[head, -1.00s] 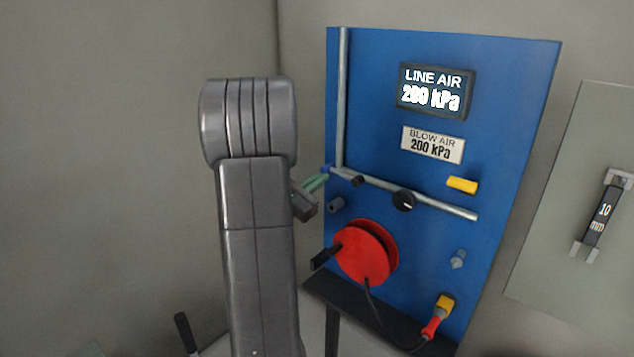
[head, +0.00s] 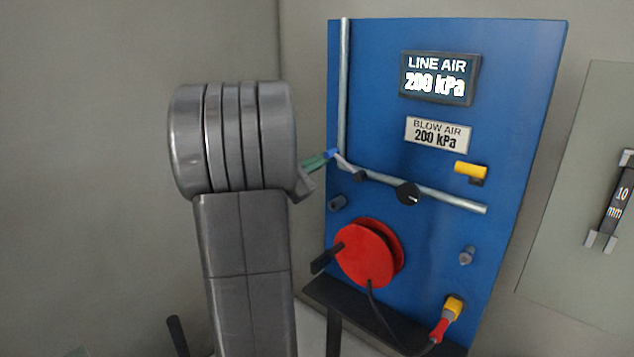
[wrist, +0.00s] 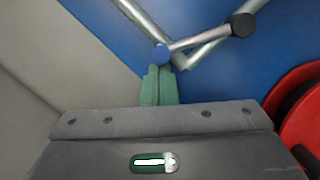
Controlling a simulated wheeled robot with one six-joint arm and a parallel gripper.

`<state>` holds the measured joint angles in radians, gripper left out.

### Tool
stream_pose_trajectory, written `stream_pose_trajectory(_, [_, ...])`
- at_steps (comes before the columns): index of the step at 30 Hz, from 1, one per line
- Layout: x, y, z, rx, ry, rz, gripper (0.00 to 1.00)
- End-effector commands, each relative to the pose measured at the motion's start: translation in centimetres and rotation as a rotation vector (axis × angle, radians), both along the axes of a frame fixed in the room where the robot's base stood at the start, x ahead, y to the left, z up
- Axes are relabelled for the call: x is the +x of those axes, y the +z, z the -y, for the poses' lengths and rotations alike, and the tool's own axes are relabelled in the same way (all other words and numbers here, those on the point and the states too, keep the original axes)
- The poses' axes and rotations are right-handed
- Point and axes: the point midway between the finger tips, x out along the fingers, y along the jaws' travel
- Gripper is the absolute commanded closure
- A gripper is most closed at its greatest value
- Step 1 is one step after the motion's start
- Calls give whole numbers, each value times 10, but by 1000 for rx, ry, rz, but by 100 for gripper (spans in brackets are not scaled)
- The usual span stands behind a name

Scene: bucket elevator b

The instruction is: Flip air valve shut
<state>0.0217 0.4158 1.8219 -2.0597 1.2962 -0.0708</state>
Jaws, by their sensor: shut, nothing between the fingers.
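In the head view the blue tip points up and to the left. My gripper (wrist: 158,85) has its green fingers shut and empty. The fingertips are at the blue tip and seem to touch it. In the head view my arm hides most of the gripper, but its green fingers (head: 316,163) show beside the lever.
The panel (head: 385,120) also carries a black knob (head: 408,194), a yellow handle (head: 470,170), a red reel (head: 367,252) with a cable, and a display (head: 440,78) reading 200 kPa. A dark ledge (head: 345,306) juts out below. A grey wall stands close on the left.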

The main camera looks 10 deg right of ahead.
Motion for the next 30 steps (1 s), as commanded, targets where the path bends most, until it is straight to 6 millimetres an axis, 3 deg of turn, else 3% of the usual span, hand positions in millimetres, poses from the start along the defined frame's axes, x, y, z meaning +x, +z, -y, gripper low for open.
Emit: stream_pose_trajectory(30, [-42,65,33,570,-1,732,100])
